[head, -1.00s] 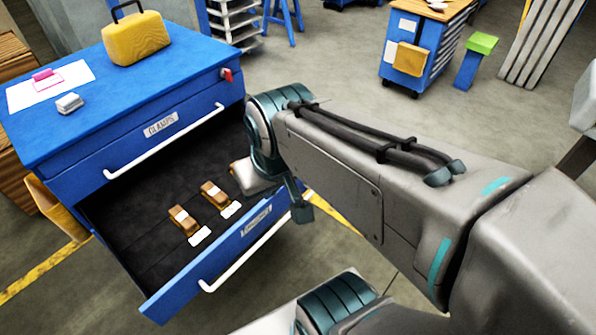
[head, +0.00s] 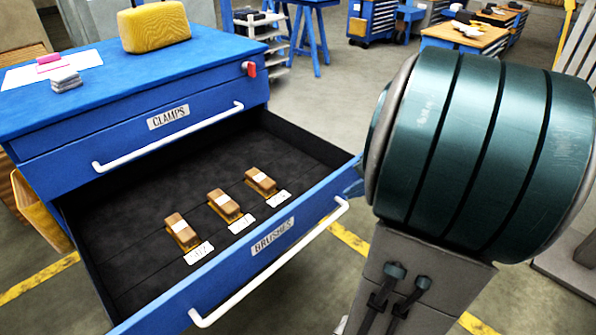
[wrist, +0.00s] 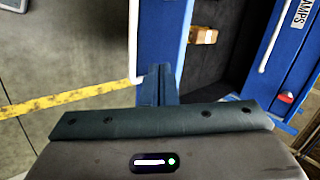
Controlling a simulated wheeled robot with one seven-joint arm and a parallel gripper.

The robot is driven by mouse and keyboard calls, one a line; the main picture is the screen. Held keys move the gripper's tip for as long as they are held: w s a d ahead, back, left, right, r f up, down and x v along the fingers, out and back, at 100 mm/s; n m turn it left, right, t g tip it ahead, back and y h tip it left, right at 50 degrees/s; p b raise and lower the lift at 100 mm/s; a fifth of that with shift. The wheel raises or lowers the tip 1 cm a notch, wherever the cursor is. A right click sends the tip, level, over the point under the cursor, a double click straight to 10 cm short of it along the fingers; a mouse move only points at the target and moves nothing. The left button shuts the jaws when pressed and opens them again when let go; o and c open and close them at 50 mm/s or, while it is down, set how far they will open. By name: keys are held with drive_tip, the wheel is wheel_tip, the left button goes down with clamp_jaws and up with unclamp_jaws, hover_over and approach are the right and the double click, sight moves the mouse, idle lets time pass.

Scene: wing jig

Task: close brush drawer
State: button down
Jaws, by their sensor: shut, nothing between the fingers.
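The brush drawer (head: 148,315), labelled BRUSHES, stands open below the shut CLAMPS drawer of the blue cabinet. Its white bar handle (head: 270,268) runs along the blue front. Three wooden brushes (head: 182,231) lie on its dark floor with white tags beside them. My gripper (wrist: 157,72) is shut and empty. In the wrist view its fingertips overlap the blue drawer front near one end of the handle; I cannot tell whether they touch it. In the head view my arm hides most of the gripper at the drawer's right end.
The cabinet top (head: 100,92) bears a yellow case (head: 153,27), a grey block (head: 65,79) and a white sheet with a pink item. A red part (head: 249,69) sits at the cabinet's upper right corner. Open floor lies behind; benches stand farther back.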

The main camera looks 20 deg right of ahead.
sight(333, 198)
drive_tip(key=s+d+f+m+t+h+b, duration=0.1)
drive_tip(key=d+f+m+t+b, duration=0.15)
drive_tip(key=d+f, duration=0.45)
drive_tip(key=shift+g, duration=0.25)
drive_tip(key=x, duration=0.3)
drive_tip(key=b+x, duration=0.1)
drive_tip(key=x, duration=0.2)
drive_tip(key=b+x, duration=0.1)
drive_tip(key=x, duration=0.2)
drive_tip(key=shift+w+d+r, duration=0.15)
drive_tip(key=shift+w+r, duration=0.15)
drive_tip(key=shift+w+a+r, duration=0.1)
drive_tip(key=shift+w+a, duration=0.1)
drive_tip(key=shift+w, duration=0.4)
drive_tip(key=shift+w+a+r, duration=0.1)
drive_tip(key=shift+w+a, duration=0.1)
drive_tip(key=shift+w, duration=0.4)
drive_tip(key=shift+w+a, duration=0.25)
drive_tip(key=shift+w, duration=0.45)
drive_tip(key=shift+w+f, duration=0.1)
